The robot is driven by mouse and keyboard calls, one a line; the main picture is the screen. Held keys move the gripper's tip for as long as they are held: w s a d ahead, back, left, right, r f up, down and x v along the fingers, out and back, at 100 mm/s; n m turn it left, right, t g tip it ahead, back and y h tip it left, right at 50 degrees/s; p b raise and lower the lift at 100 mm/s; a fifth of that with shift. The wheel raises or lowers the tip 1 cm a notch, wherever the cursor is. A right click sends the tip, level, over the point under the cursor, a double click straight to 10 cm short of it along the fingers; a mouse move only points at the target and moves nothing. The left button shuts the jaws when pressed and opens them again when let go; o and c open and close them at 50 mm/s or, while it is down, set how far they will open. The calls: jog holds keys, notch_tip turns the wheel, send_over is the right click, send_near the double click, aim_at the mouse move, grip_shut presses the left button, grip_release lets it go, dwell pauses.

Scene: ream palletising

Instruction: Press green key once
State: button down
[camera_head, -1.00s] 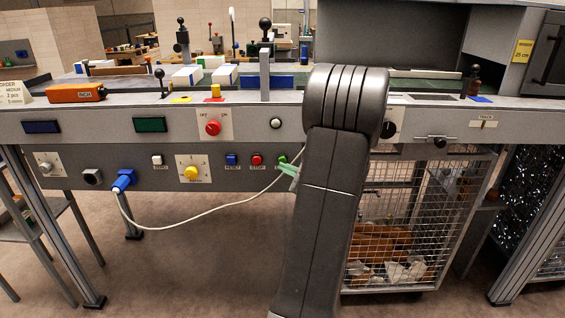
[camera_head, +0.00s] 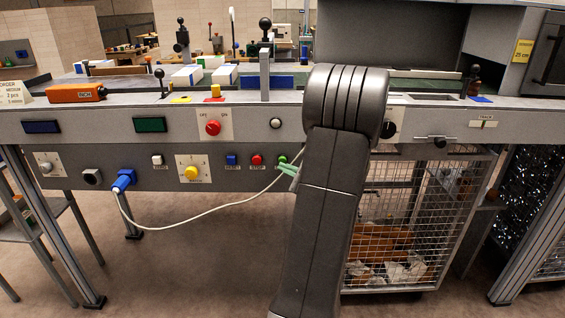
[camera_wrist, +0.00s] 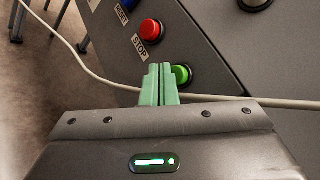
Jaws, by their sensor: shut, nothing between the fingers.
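The green key (camera_wrist: 182,74) is a round button on the grey front panel, and it also shows small in the head view (camera_head: 282,159). My gripper (camera_wrist: 160,72) has pale green fingers, shut together and empty. In the wrist view the fingertips are right beside the green key and overlap its left edge. I cannot tell whether they touch it. In the head view my gripper (camera_head: 288,168) is at the panel just below and right of the key, and my arm hides the panel to its right.
The red STOP button (camera_wrist: 150,31) and the blue RESET button (camera_head: 231,160) are left of the green key. A white cable (camera_head: 205,212) hangs from a blue plug (camera_head: 123,181) and passes close to my fingers. A wire cage (camera_head: 400,240) stands under the bench.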

jog(key=shift+w, duration=0.15)
jog(key=shift+w, duration=0.3)
jog(key=shift+w, duration=0.45)
dwell(0.7)
jog(key=shift+s+b, duration=0.1)
jog(key=shift+b, duration=0.2)
jog(key=shift+s+b, duration=0.3)
jog(key=shift+s, duration=0.5)
jog(key=s+b, duration=0.1)
jog(key=s, duration=0.4)
jog(key=shift+w, duration=0.1)
dwell(0.5)
